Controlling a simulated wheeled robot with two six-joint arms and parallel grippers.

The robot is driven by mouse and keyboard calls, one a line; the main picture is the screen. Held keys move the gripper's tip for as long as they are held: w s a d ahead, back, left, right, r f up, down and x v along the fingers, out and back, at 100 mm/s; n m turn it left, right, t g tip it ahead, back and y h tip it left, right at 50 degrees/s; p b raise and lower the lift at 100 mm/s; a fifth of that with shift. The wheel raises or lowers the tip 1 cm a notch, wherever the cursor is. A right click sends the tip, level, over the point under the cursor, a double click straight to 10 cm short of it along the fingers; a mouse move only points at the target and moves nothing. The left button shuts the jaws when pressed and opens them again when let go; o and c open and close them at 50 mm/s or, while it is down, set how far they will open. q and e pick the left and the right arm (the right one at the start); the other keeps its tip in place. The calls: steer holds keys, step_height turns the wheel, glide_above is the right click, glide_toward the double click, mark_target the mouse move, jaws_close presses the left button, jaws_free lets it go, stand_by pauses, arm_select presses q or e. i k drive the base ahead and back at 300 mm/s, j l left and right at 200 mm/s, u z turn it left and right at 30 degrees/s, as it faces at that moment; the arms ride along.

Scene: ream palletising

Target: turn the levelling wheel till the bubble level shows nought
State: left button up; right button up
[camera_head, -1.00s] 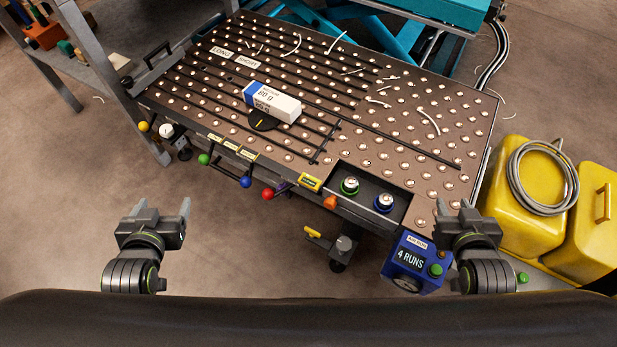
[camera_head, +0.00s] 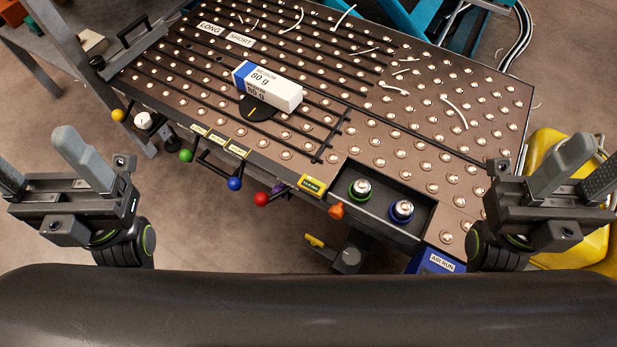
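A small yellow block (camera_head: 312,186) on the table's front edge looks like the bubble level; its bubble is too small to read. Below that edge, a dark assembly with a grey round knob (camera_head: 350,257) and a yellow lever (camera_head: 314,240) sits by a table leg; I cannot tell whether this is the levelling wheel. A white round knob (camera_head: 143,121) is at the table's left corner. My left gripper (camera_head: 36,152) is open and empty at the far left, apart from the table. My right gripper (camera_head: 594,162) is open and empty at the far right.
The ball-studded table (camera_head: 420,135) carries a white-and-blue ream (camera_head: 267,86). Coloured ball knobs, such as the blue one (camera_head: 235,184), stick out along its front. Two cans stand in a recess (camera_head: 350,215). Yellow containers (camera_head: 590,250) stand at right. Floor at front left is clear.

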mark_target(351, 257)
steer(key=j+z, duration=0.1)
steer(key=z, duration=0.35)
steer(key=j+z, duration=0.15)
steer(key=z, duration=0.3)
steer(key=j+z, duration=0.15)
steer(key=j, duration=0.3)
steer(key=k+j+z, duration=0.2)
steer(key=j, duration=0.2)
steer(key=j+z, duration=0.15)
steer(key=j, duration=0.3)
steer(key=k+j+z, duration=0.2)
steer(key=j, duration=0.25)
steer(key=j+z, duration=0.15)
steer(key=j, duration=0.25)
steer(key=k+j, duration=0.15)
steer(key=j, duration=0.25)
